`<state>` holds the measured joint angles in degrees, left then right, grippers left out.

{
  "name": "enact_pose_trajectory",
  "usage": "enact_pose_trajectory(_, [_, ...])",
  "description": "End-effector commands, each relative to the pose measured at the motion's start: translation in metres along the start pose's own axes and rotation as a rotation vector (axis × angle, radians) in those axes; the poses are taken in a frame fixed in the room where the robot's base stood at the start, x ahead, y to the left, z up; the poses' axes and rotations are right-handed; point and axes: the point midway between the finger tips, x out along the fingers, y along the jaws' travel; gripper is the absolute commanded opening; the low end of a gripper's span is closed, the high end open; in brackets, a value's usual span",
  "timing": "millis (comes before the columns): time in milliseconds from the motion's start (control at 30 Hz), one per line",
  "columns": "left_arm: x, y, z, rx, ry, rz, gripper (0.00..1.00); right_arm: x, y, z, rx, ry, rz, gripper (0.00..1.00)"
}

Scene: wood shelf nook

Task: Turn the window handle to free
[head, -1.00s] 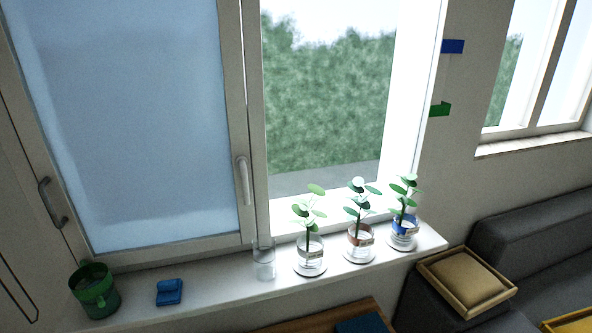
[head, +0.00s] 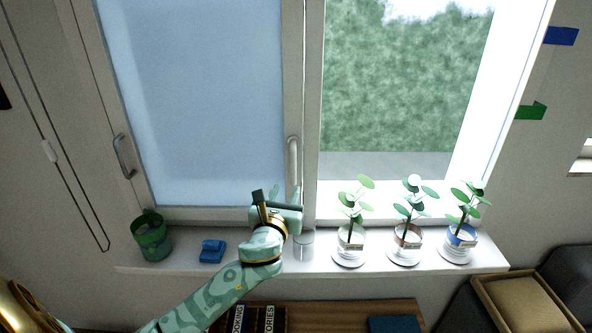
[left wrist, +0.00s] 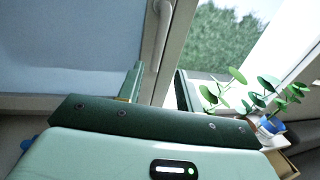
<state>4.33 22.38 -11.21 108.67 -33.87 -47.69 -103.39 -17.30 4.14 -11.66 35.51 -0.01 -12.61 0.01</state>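The white window handle (head: 293,154) hangs straight down on the middle frame post, right of the pale blue pane. In the left wrist view the handle (left wrist: 163,28) comes down toward the space between my fingers. My left gripper (head: 286,195) is just below and in front of it, fingers pointing up toward the window. Its two dark green fingers stand apart and nothing is held between them in the left wrist view (left wrist: 158,85). I cannot tell whether either finger touches the handle; its lower end is close to them. My right gripper is not in view.
A second, grey handle (head: 124,157) is on the left frame. The sill (head: 190,242) holds a green mug (head: 152,238), a blue object (head: 212,251), a clear glass (head: 303,246) close right of my gripper, and three plants in jars (head: 351,240). A pull cord (head: 48,150) hangs left.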

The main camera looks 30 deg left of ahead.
Motion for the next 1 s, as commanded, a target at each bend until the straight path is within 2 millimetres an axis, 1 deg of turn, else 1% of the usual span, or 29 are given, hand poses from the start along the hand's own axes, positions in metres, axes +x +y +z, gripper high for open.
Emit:
enact_pose_trajectory(33, [0.015, 0.001, 0.001, 0.0, -0.002, 0.003, 0.35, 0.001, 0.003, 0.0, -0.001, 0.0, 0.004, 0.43])
enact_pose_trajectory(200, [0.058, 0.0, 0.0, -0.001, 0.0, 0.002, 0.35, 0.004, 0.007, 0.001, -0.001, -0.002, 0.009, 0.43])
enact_pose_trajectory(300, [0.079, 0.0, -0.001, -0.002, 0.0, 0.001, 0.35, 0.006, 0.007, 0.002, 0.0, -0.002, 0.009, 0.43])
enact_pose_trajectory(400, [0.095, 0.0, -0.001, -0.002, 0.001, 0.0, 0.35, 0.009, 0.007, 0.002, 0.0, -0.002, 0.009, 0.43])
enact_pose_trajectory(500, [0.105, 0.0, -0.001, -0.002, 0.001, -0.001, 0.35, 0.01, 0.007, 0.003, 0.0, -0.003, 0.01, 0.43])
enact_pose_trajectory(600, [0.11, 0.0, -0.001, -0.002, 0.002, -0.001, 0.35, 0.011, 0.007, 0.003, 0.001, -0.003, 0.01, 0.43])
enact_pose_trajectory(867, [0.111, 0.0, -0.001, -0.002, 0.002, -0.001, 0.35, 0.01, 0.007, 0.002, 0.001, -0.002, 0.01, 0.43])
enact_pose_trajectory(967, [0.111, 0.0, -0.001, -0.002, 0.002, -0.001, 0.1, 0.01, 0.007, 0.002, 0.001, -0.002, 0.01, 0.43])
enact_pose_trajectory(1000, [0.111, 0.0, -0.001, -0.003, 0.002, -0.001, 0.0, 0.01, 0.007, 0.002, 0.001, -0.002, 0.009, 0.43])
